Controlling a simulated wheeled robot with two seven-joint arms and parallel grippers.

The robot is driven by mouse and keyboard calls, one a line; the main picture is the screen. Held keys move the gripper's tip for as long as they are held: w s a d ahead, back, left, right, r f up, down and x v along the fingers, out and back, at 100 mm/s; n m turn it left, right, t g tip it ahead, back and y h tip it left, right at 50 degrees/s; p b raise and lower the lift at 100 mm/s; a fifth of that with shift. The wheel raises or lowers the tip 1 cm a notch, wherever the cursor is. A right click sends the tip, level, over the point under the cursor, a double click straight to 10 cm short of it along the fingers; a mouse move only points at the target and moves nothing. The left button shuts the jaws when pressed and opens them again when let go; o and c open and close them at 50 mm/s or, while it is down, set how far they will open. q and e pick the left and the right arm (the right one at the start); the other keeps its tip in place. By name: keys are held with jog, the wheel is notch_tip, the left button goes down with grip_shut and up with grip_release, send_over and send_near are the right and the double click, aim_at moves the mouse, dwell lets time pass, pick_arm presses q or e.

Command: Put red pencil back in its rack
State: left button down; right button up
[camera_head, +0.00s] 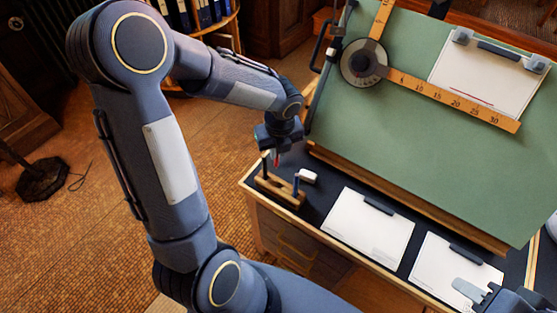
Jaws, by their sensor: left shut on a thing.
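The red pencil (276,158) shows as a short red piece below my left gripper (277,150), which is shut on it. The gripper points down and hides the pencil's upper part. The wooden rack (281,190) stands on the dark desk top right below, at its left end. A dark pencil (264,164) stands upright at the rack's left end and a blue one (296,186) at its right end. I cannot tell whether the red pencil's tip touches the rack. My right gripper (470,291) is at the lower right over a paper sheet; its jaw opening is unclear.
A white eraser (308,176) lies beside the rack. Two clipped sheets (366,232) (440,268) lie on the desk (328,172). The tilted green drafting board (400,140) rises behind, with a wooden ruler (455,100) and a clipped sheet (485,82) bearing a red line.

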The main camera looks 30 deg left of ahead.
pick_arm(q)
notch_tip(320, 180, down, 8)
jog(key=s+d+g+h+b, duration=0.1)
jog(key=b, duration=0.5)
jog(key=shift+d+n, duration=0.15)
jog(key=shift+n, duration=0.25)
jog(key=shift+f+b, duration=0.45)
jog(key=shift+f, duration=0.05)
dwell(0.6)
jog(key=c, duration=1.4)
grip_release()
jog(key=shift+o, duration=0.2)
notch_tip(320, 180, up, 8)
jog(key=shift+p, duration=0.35)
